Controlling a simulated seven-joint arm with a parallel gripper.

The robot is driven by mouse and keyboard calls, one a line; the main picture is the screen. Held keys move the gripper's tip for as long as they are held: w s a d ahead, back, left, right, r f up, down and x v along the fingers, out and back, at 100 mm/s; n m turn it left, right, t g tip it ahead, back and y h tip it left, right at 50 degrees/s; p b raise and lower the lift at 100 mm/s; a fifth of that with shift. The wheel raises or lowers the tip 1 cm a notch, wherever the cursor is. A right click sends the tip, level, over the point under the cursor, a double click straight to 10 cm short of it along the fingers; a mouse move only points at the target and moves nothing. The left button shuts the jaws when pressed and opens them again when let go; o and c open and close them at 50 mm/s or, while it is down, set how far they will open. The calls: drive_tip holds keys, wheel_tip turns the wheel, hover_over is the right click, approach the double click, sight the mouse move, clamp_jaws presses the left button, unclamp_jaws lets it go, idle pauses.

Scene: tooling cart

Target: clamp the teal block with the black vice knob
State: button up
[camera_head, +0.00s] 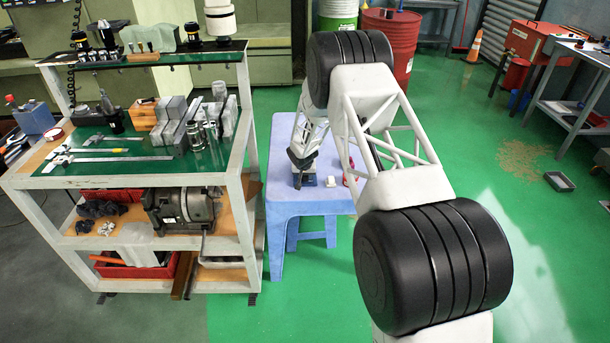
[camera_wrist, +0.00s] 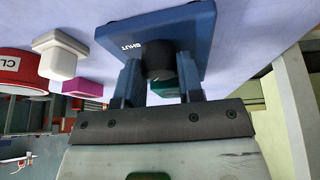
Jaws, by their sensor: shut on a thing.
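The blue vice (camera_wrist: 190,22) stands on the light blue table; its face carries the word SHUT. The black vice knob (camera_wrist: 158,60) sticks out of it between the two fingers of my gripper (camera_wrist: 157,72), which is shut on it. The teal block (camera_wrist: 165,85) shows only in part behind the knob and between the fingers; I cannot tell whether the vice jaws touch it. In the head view my gripper (camera_head: 302,160) points down at the vice (camera_head: 305,181), and my wrist hides most of the contact.
A white piece (camera_wrist: 60,57), a magenta block (camera_wrist: 84,87) and a red lettered thing (camera_wrist: 22,72) are beside the vice on the table (camera_head: 300,205). The loaded tooling cart (camera_head: 250,160) stands close to the table's left side.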

drive_tip(key=o, duration=0.9)
drive_tip(key=shift+r, duration=0.15)
drive_tip(key=shift+v, duration=3.8)
